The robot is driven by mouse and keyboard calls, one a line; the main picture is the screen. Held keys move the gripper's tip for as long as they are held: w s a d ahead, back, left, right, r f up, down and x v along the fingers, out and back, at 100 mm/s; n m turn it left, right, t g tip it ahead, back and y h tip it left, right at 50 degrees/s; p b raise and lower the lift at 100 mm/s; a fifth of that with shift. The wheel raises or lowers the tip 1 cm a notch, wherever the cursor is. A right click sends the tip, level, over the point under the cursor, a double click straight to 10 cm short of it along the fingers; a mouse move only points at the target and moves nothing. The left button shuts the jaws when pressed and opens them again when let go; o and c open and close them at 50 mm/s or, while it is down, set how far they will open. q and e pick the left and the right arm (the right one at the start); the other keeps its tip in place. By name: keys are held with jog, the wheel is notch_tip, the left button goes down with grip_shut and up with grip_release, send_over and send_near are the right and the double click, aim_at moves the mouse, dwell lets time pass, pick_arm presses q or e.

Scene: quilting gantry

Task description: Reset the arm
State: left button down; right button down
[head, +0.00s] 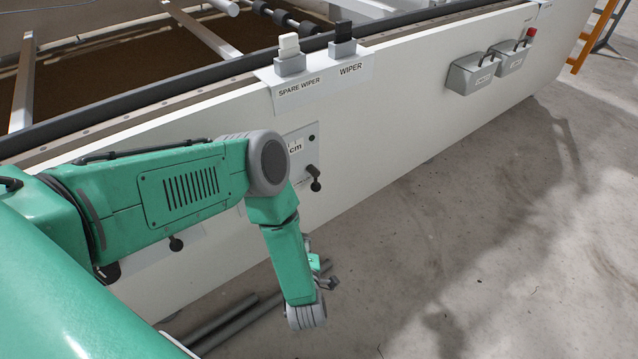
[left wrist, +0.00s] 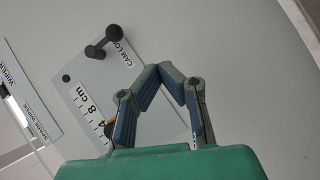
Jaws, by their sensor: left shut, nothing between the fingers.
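My left arm comes in from the left in the head view, green with grey joints, and bends down at the elbow in front of the white gantry side panel (head: 400,115). My left gripper (head: 327,276) hangs at the forearm's lower end, partly hidden by it. In the left wrist view the gripper's (left wrist: 160,72) blue-grey fingers meet at the tips with nothing between them. Behind them is the cam lock plate (left wrist: 150,40) with a dark lever knob (left wrist: 103,45) and a cm scale (left wrist: 86,98). My right gripper is not in view.
A white spare wiper (head: 289,46) and a black wiper (head: 343,38) stand in labelled holders on the gantry rail. Two grey boxes (head: 473,74) and a red button (head: 531,32) are farther right. Grey tubes (head: 230,325) lie low near the forearm.

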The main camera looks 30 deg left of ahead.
pick_arm(q)
jog(key=s+d+r+m+g+h+p, duration=0.55)
jog(key=s+r+m+h+p, duration=0.2)
jog(key=m, duration=0.55)
jog(key=s+a+r+m+g+p, duration=0.1)
jog(key=s+a+r+m+g, duration=0.1)
jog(key=s, duration=0.6)
jog(key=s+a+r+m+g+h+p, duration=0.1)
jog(key=s+r+m+g, duration=0.3)
jog(key=s+r+m, duration=0.2)
jog(key=s+r, duration=0.2)
jog(key=s, duration=0.1)
jog(key=shift+s+a+m, duration=0.2)
jog(key=shift+a+m, duration=0.1)
jog(key=shift+a, duration=0.05)
jog(key=shift+h, duration=0.25)
